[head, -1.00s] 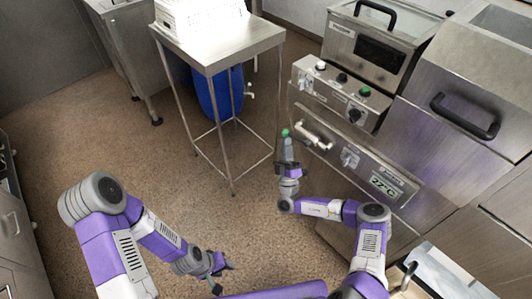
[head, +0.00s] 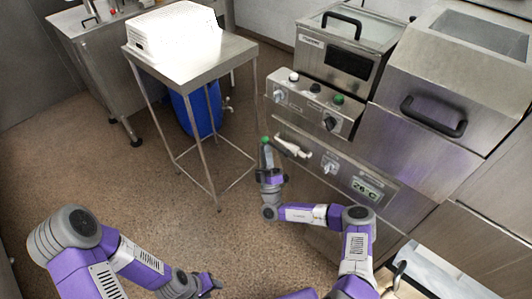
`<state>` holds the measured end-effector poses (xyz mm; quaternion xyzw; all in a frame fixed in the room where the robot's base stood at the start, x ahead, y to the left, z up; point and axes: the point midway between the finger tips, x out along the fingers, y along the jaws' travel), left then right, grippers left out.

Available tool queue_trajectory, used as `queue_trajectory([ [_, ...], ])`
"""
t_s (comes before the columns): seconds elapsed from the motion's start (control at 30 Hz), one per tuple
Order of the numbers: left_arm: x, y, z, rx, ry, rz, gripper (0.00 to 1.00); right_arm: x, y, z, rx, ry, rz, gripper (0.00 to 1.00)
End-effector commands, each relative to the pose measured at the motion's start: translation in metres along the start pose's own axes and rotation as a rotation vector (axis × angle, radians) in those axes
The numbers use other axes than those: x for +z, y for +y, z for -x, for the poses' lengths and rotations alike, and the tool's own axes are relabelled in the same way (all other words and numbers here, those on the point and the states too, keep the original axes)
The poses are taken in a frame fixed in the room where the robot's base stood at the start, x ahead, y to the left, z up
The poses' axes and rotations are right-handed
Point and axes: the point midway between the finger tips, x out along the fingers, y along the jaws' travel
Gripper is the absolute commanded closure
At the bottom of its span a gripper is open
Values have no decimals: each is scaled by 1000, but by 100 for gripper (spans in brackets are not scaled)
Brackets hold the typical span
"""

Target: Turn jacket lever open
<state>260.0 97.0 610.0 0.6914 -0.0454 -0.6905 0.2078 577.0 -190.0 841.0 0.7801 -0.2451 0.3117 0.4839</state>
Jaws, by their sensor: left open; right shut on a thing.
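A pale lever (head: 292,147) slants across the front panel (head: 340,172) of the steel cooker, left of a small knob (head: 329,168) and a lit display (head: 367,189) that seems to read 26°C. I cannot tell for sure that this is the jacket lever. My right gripper (head: 267,163) points up just left of and below the pale lever. It is shut on a slim grey thing with a green top (head: 265,143); the fingers hide part of it. Whether this thing touches the lever is unclear. My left gripper (head: 212,284) is low over the floor, open and empty.
The upper control panel (head: 312,102) has several knobs. A lidded unit (head: 455,85) is at the right. Brown floor (head: 140,200) is clear.

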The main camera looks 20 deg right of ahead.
Motion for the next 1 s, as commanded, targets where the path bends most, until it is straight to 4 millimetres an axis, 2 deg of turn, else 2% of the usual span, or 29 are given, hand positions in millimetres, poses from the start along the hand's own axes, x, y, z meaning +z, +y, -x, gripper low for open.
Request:
queue_trajectory([
  [0.13, 0, 0, -1, 0, 0, 0, 57, -1, -1, -1, 0, 3, -1, 100],
  [0.27, 0, -3, -8, 0, 0, 0, 57, -1, -6, 11, -2, 3, -4, 100],
  [0.4, -1, -8, -23, 0, 0, 0, 57, 0, -18, 38, -4, 4, -7, 100],
  [0.7, -1, -5, -14, 0, 0, 0, 57, -2, -28, 101, -4, 2, -6, 100],
  [0.83, -1, -5, -14, 0, 0, 0, 57, -2, -32, 120, -2, 3, -6, 100],
  [1.0, -1, -5, -14, 0, 0, 0, 57, -2, -34, 131, -2, 4, -6, 100],
])
